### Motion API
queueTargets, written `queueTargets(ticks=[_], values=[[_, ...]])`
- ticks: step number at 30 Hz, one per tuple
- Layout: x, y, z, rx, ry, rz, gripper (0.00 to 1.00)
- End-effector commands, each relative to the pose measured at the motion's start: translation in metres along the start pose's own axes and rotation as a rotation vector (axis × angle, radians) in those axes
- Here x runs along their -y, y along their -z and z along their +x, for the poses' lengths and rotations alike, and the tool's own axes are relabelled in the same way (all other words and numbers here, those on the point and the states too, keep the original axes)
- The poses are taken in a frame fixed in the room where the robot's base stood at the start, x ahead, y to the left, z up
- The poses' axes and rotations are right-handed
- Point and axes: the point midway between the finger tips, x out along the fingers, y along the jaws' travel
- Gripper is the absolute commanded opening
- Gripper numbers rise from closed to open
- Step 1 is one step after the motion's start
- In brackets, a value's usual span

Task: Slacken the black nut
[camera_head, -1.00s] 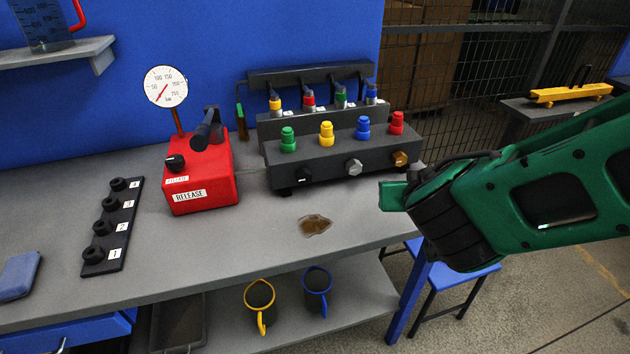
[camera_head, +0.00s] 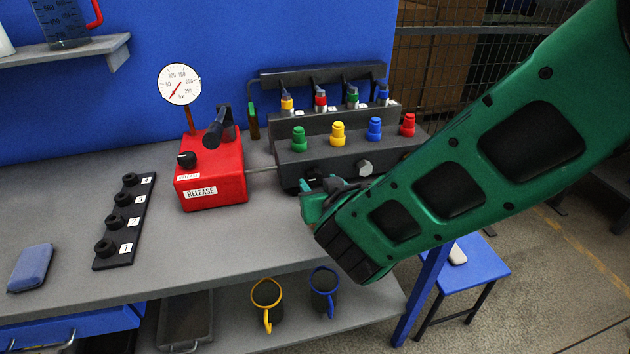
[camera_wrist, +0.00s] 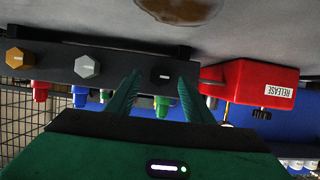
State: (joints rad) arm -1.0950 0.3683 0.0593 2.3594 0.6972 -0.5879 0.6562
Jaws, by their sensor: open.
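The black nut (camera_wrist: 162,75) sits on the front face of the dark fixture block (camera_head: 345,158), at the end nearest the red box. In the wrist view it shows between my two green fingertips, at the height of their tips. My gripper (camera_wrist: 158,78) is open and empty, with one finger on each side of the nut; I cannot tell how far short of it the tips are. In the head view my gripper (camera_head: 315,188) is at the block's front left and largely hides the nut. A silver hex nut (camera_wrist: 87,67) and a brass nut (camera_wrist: 17,58) are on the same face.
A red box labelled RELEASE (camera_head: 215,178) with a gauge and black lever stands left of the block. Green, yellow, blue and red caps stand on the block. A black numbered strip (camera_head: 126,222) lies farther left.

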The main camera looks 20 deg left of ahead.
Motion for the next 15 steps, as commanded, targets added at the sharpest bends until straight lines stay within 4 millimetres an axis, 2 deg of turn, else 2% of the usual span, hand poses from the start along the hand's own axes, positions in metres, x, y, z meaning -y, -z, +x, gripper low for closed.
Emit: queueTargets(ticks=[6, 15], values=[[0.0, 0.0, 0.022, 0.001, 0.0, 0.0, 0.48], [0.0, 0.0, 0.026, 0.0, 0.0, 0.0, 0.48]])
